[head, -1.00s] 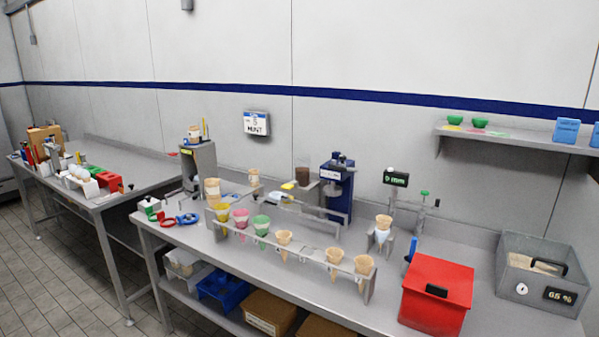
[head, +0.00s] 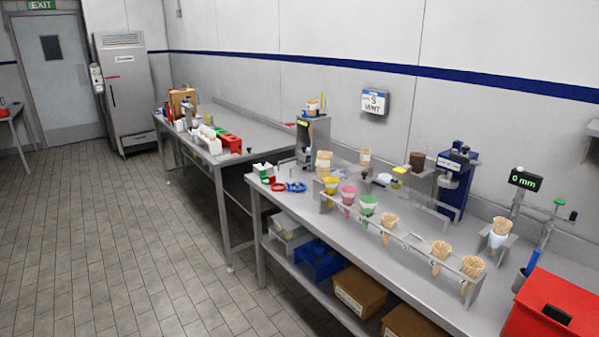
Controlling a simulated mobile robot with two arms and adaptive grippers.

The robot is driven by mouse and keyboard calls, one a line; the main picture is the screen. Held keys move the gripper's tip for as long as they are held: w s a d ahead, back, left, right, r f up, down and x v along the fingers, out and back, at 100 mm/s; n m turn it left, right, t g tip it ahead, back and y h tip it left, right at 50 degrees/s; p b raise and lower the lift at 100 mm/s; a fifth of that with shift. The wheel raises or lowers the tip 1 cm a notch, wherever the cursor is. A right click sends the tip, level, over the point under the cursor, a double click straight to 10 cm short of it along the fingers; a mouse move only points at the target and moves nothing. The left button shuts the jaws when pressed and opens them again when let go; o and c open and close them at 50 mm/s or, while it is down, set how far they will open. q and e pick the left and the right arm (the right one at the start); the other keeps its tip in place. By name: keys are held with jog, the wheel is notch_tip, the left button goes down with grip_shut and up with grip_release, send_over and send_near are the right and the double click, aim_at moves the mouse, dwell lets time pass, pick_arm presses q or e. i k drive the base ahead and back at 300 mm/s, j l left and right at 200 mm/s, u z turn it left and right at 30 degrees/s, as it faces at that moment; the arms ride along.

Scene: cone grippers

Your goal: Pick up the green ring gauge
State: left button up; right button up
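At the left end of the near steel bench (head: 395,265), a small green-and-white object (head: 263,170) sits near the corner. It is too small for me to tell whether its green part is the green ring gauge. Close to its right lie a red ring-shaped piece (head: 278,184) and a blue ring-shaped piece (head: 296,187). Neither of my grippers is in view.
A rack (head: 385,232) of coloured and wafer cones runs along the bench front. A grey stand (head: 313,143) rises behind the rings. A second bench (head: 258,128) stands farther left. The tiled floor (head: 130,230) at left is open.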

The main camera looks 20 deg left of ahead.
aim_at(263, 173)
jog(key=i+j, duration=0.2)
jog(key=j, duration=0.15)
jog(key=i+j+z, duration=0.1)
jog(key=i+j, duration=0.15)
jog(key=j, duration=0.15)
jog(key=i+j, duration=0.2)
jog(key=j, duration=0.15)
jog(key=i+j, duration=0.15)
jog(key=j, duration=0.25)
jog(key=i+j+z, duration=0.1)
jog(key=i+j, duration=0.15)
jog(key=j, duration=0.1)
